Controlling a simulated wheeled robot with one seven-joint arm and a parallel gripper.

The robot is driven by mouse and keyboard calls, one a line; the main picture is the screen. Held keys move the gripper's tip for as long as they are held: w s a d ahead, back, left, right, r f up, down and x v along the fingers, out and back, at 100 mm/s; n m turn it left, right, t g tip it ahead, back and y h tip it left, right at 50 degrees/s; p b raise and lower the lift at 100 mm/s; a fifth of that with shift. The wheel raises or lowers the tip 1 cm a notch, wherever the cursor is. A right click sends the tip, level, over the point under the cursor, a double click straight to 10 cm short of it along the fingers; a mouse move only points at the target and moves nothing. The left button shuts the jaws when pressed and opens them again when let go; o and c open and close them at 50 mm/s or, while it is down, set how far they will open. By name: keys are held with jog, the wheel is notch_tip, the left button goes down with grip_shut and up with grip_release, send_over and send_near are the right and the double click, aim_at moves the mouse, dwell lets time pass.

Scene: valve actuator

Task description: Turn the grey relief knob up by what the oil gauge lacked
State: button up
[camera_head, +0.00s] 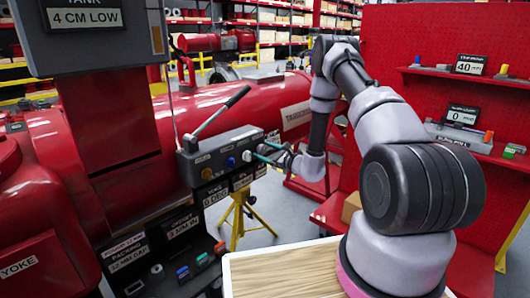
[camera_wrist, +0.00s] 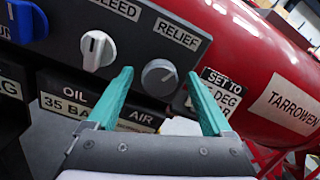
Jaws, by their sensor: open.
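The grey relief knob (camera_wrist: 160,77) sits on the dark valve panel under the RELIEF label (camera_wrist: 178,36), its pointer line tilted to the upper right. My gripper (camera_wrist: 159,73) is open, with one teal finger to each side of the knob and a gap showing on both sides. In the head view my gripper (camera_head: 266,152) is at the right end of the panel box (camera_head: 215,160). The OIL plate (camera_wrist: 68,103) reads "35 BA", its right part hidden by a finger. The "SET TO" plate (camera_wrist: 224,86) reads "DEG", partly hidden by the right finger.
Left of the relief knob are a white BLEED knob (camera_wrist: 97,50) and a blue knob (camera_wrist: 30,20). A long lever (camera_head: 222,112) rises from the box. A sign (camera_head: 85,17) reads "4 CM LOW". A red tank (camera_wrist: 265,70) lies behind, to the right.

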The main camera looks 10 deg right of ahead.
grip_shut()
jog(key=shift+m, duration=0.3)
jog(key=m, duration=0.2)
jog(key=shift+m, duration=0.4)
jog(key=m, duration=0.4)
jog(key=shift+d+m, duration=0.1)
jog(key=shift+m, duration=0.2)
jog(key=m, duration=0.3)
jog(key=shift+f+m, duration=0.1)
jog(key=shift+m, duration=1.8)
